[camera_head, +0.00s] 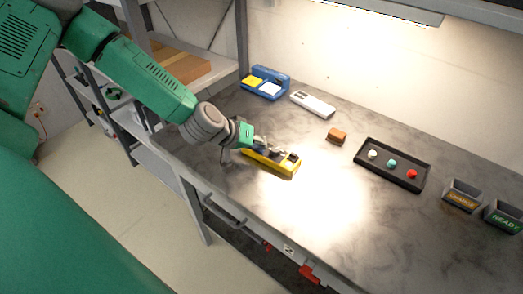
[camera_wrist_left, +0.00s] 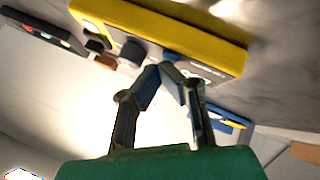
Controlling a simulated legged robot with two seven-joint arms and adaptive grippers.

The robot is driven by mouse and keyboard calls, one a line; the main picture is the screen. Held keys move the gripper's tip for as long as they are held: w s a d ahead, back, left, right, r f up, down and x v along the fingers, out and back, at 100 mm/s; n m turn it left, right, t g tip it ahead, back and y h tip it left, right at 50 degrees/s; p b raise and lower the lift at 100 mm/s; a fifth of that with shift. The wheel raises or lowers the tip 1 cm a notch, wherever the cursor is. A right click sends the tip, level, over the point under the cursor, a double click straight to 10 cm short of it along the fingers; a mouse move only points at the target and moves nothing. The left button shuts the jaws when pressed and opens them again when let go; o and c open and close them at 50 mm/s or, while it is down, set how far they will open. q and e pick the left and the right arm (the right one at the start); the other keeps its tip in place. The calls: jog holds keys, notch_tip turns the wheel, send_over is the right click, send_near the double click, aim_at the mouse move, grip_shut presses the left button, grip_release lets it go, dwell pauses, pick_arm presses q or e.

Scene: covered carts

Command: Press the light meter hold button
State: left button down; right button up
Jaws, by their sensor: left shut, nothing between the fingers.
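A yellow device, which looks like the light meter (camera_head: 283,171), lies on the grey bench under the bright spot of light. In the left wrist view the yellow body (camera_wrist_left: 165,24) fills the top, with a dark round knob and a dark block on its face. My left gripper (camera_head: 272,148) is over the device, fingers shut and empty. In the wrist view the closed fingertips (camera_wrist_left: 166,66) are at a small blue patch on the device's face. I cannot tell whether they touch it. The fingers partly hide the face. My right gripper is not in view.
A black tray (camera_head: 365,165) holds white, teal and red round pieces. A brown block (camera_head: 337,135), a white device (camera_head: 312,103) and a blue holder (camera_head: 272,76) stand along the back. Two labelled bins (camera_head: 462,196) are at right. Bench space between device and tray is clear.

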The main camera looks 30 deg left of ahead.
pick_arm(q)
jog(key=shift+a+f, duration=0.15)
jog(key=shift+f, duration=0.1)
dwell(0.4)
jog(key=shift+d+r+p, duration=0.2)
jog(key=shift+r+p, duration=0.3)
jog(key=shift+r, duration=0.3)
notch_tip(320, 180, up, 5)
jog(key=p, duration=0.4)
jog(key=shift+r, duration=0.1)
dwell(0.6)
